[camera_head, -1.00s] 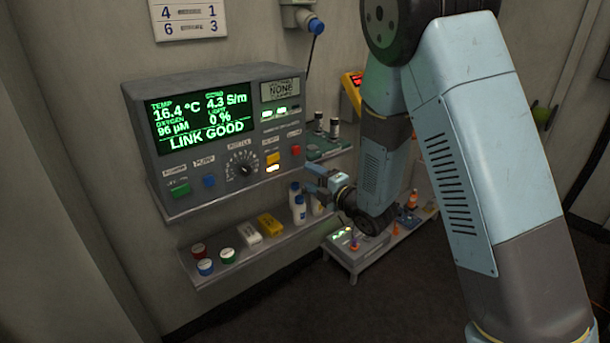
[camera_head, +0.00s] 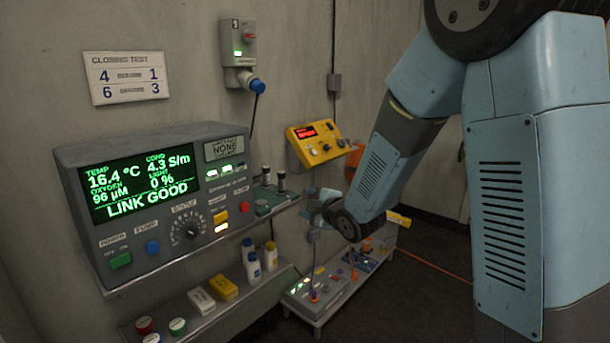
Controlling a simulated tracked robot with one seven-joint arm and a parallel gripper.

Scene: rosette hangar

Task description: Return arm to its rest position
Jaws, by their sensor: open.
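My light-blue arm (camera_head: 380,165) reaches in from the right side of the view and bends down toward the wall. My gripper (camera_head: 311,217) is at its far end, small and partly hidden by the wrist. It is open, and I see nothing held in it. It hangs in front of the wall, right of the grey control panel (camera_head: 75,205) and above the low bench (camera_head: 318,318). The panel's green screen (camera_head: 140,186) reads LINK GOOD.
A shelf (camera_head: 205,318) under the panel carries white bottles (camera_head: 254,268), a yellow block (camera_head: 223,287) and coloured-lid jars. The low bench holds small devices. An orange cable (camera_head: 435,266) crosses the dark floor.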

